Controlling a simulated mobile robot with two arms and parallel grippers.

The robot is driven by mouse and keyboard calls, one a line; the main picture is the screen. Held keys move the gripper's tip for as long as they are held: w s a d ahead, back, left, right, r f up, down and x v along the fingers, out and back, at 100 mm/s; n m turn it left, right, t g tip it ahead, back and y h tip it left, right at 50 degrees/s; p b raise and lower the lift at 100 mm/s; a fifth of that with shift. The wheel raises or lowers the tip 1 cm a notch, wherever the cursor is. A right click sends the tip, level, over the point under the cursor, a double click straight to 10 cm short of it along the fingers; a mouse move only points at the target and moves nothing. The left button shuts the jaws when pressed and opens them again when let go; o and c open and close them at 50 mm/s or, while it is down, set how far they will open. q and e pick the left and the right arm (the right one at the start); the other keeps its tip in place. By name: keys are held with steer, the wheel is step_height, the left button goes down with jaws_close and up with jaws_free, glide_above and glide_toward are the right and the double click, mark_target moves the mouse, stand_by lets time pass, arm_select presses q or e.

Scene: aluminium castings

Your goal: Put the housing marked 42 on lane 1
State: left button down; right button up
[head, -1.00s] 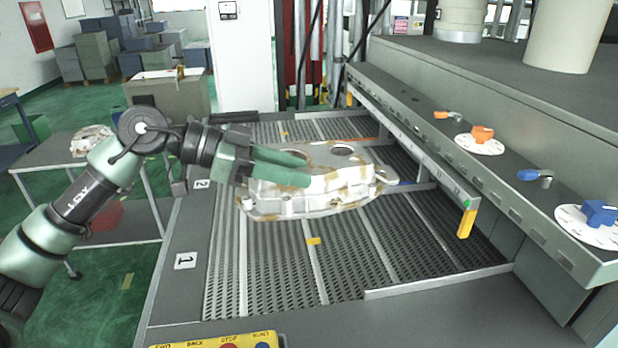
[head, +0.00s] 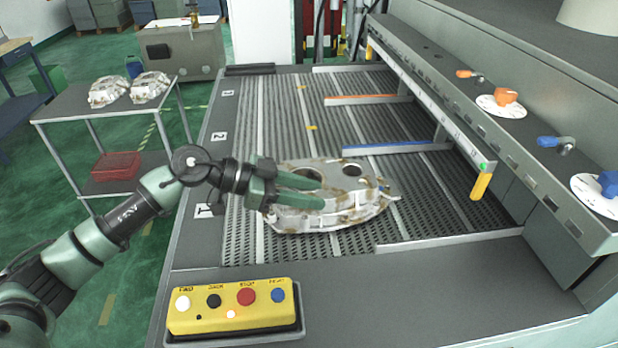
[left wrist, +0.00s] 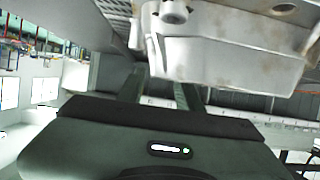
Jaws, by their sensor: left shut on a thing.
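My left gripper (head: 318,191) is shut on a pale grey cast housing (head: 352,205) with brown stains and two round openings. The housing is over the front part of the roller bed, level with plate 1 (head: 206,210). Whether it touches the rollers is hard to tell. In the left wrist view the housing (left wrist: 230,60) fills the top, beyond the fingers (left wrist: 160,92). No number 42 can be read on it. Lane 1 (head: 450,208) lies between the blue rail (head: 398,148) and the grey front rail (head: 450,242). My right gripper is not in view.
A yellow button box (head: 235,308) stands at the front edge. A beam with dials (head: 500,105) runs along the right, with a yellow post (head: 481,185) below. Two more castings lie on a side table (head: 60,115) at left. The far rollers are free.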

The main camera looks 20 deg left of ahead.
arm_select(q)
steer(key=shift+w+f, duration=0.1)
steer(key=shift+f, duration=0.2)
steer(key=c, duration=0.9)
jaws_free()
steer(key=shift+f, duration=0.25)
steer(key=shift+s, duration=0.2)
steer(key=b+v, duration=0.3)
steer(key=v, duration=0.9)
steer(key=shift+b, duration=0.35)
